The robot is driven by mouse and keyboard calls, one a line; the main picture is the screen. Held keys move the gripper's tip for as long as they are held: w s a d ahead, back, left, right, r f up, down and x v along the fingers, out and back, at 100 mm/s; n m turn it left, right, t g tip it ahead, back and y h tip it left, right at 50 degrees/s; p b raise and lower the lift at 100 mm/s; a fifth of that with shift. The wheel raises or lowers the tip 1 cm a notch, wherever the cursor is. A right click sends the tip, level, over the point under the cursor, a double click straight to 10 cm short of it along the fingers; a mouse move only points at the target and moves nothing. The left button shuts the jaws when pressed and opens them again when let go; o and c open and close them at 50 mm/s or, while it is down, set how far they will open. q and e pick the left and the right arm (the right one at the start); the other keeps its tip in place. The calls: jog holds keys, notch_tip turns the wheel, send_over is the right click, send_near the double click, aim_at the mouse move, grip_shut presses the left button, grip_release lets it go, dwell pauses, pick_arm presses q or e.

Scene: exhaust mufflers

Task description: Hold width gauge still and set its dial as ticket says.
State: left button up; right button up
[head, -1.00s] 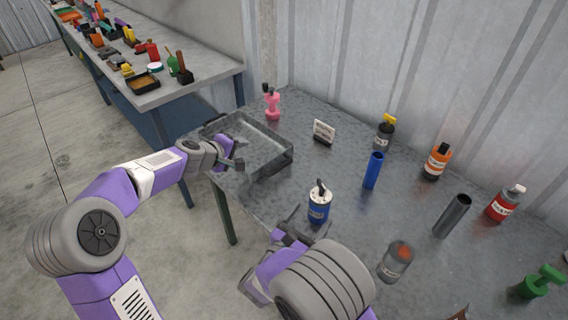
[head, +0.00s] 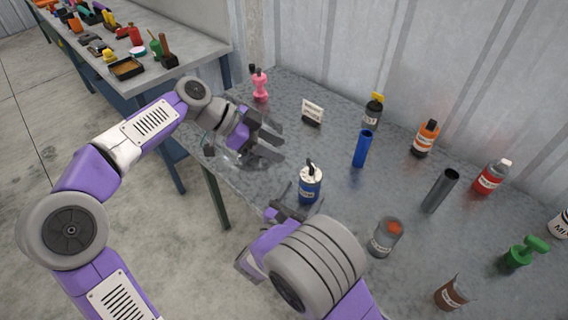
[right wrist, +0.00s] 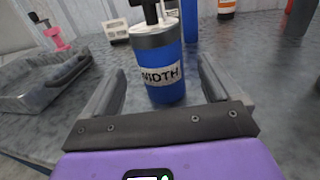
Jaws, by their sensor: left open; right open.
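The width gauge (head: 310,188) is a blue cylinder with a white top and a black knob, standing upright on the table. In the right wrist view the gauge (right wrist: 168,78) shows its "WIDTH" label. My right gripper (head: 287,200) is open, its fingers pointing at the gauge, one to each side in the wrist view; contact cannot be told. My left gripper (head: 272,140) is open and empty above the tray side of the table, up and left of the gauge. A small white ticket card (head: 313,109) stands behind the gauge; its print is too small to read.
A grey tray (right wrist: 42,92) lies left of the gauge, largely hidden by my left arm in the head view. A blue tube (head: 362,149), a grey tube (head: 440,190) and a grey can (head: 385,237) stand to the right. A pink object (head: 260,85) stands behind.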

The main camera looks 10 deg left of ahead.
aim_at(314, 179)
jog(key=x, duration=0.7)
jog(key=c, duration=1.1)
jog(key=shift+c, duration=0.2)
